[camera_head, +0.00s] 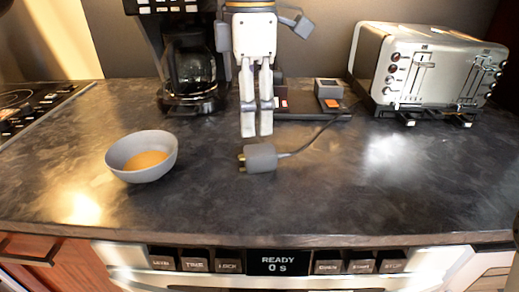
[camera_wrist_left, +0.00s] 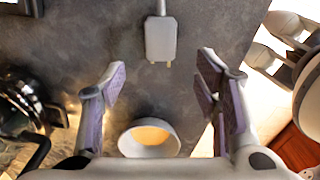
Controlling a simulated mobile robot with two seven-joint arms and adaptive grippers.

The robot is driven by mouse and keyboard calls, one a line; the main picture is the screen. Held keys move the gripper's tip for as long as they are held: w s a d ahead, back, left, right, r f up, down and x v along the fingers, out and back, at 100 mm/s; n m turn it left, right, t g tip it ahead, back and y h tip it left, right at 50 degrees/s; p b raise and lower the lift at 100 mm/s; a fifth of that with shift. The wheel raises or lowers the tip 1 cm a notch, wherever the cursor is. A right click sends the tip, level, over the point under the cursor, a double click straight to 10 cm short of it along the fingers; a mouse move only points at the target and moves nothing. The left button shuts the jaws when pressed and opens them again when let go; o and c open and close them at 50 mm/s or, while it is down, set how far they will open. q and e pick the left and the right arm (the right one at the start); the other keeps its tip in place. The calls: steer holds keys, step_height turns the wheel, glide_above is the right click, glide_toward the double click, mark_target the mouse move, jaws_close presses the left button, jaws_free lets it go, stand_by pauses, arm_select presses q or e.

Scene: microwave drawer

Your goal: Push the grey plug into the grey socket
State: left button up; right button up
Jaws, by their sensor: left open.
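The grey plug (camera_head: 260,158) lies on the dark countertop, its prongs pointing left and its cord running back to the right. The left wrist view also shows the plug (camera_wrist_left: 161,38) at the top, with two prongs. My left gripper (camera_head: 256,132) hangs just behind and above the plug. Its fingers (camera_wrist_left: 163,80) are apart with nothing between them. A grey block (camera_head: 328,89), which looks like the grey socket, stands on a dark base behind the plug. White and grey parts at the right of the left wrist view look like my right gripper (camera_wrist_left: 280,45); its jaws are unclear.
A grey bowl (camera_head: 142,166) with orange contents stands left of the plug. A coffee maker (camera_head: 187,75) stands at the back left and a toaster (camera_head: 430,70) at the back right. Red and orange pieces sit on the dark base. The front right counter is clear.

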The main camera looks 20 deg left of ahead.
mark_target(256, 149)
arm_select(q)
steer(key=f, duration=0.7)
steer(key=shift+d+f, duration=0.25)
steer(key=shift+f, duration=0.05)
steer(key=shift+w, duration=0.1)
steer(key=c, duration=1.3)
